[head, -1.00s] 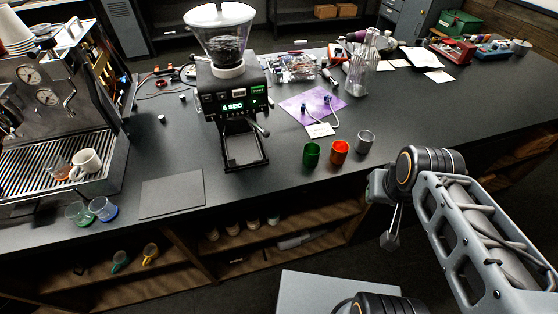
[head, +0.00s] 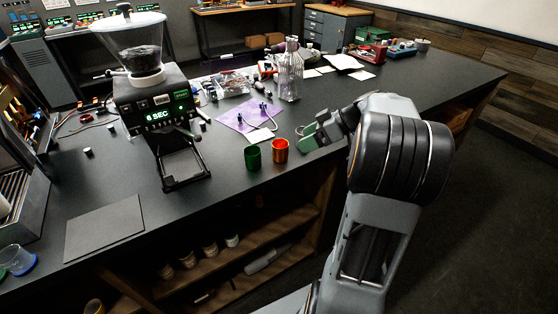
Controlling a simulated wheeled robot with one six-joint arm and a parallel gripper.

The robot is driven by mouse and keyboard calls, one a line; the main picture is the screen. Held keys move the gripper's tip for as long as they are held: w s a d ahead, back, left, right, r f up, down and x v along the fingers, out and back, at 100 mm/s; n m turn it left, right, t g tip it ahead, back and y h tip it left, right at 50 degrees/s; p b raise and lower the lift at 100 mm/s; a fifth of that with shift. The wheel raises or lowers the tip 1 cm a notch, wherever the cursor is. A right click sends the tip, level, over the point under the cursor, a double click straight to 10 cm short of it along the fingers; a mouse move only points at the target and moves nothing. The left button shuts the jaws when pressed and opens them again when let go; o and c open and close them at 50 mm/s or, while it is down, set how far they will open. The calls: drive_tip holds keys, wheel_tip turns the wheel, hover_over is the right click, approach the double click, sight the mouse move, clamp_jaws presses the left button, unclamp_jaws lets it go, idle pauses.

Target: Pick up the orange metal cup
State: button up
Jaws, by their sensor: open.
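The orange metal cup (head: 280,152) stands upright on the dark counter near its front edge. A green cup (head: 252,158) stands close to its left. My gripper (head: 304,139) is open, just right of the orange cup, with its fingers toward the cup. I cannot tell whether it touches the cup. The grey metal cup is not clearly visible and seems hidden behind my gripper.
A grinder (head: 160,115) stands to the left, with a flat dark mat (head: 104,228) in front of it. Behind the cups lie a purple mat (head: 245,117) and glass bottles (head: 290,75). The counter to the right is mostly clear.

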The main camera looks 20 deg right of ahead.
sight(283, 143)
drive_tip(key=w+d+n+t+y, duration=0.1)
drive_tip(key=d+n+t, duration=0.1)
drive_tip(key=d, duration=0.4)
drive_tip(key=shift+y, duration=0.3)
drive_tip(key=x, duration=0.7)
drive_tip(key=shift+w+f, duration=0.3)
drive_tip(key=shift+f, duration=0.2)
drive_tip(key=shift+p+x, duration=0.9)
drive_tip(key=shift+x, duration=2.15)
drive_tip(key=shift+s+f, duration=0.1)
drive_tip(key=shift+f, duration=0.05)
drive_tip(key=c, duration=1)
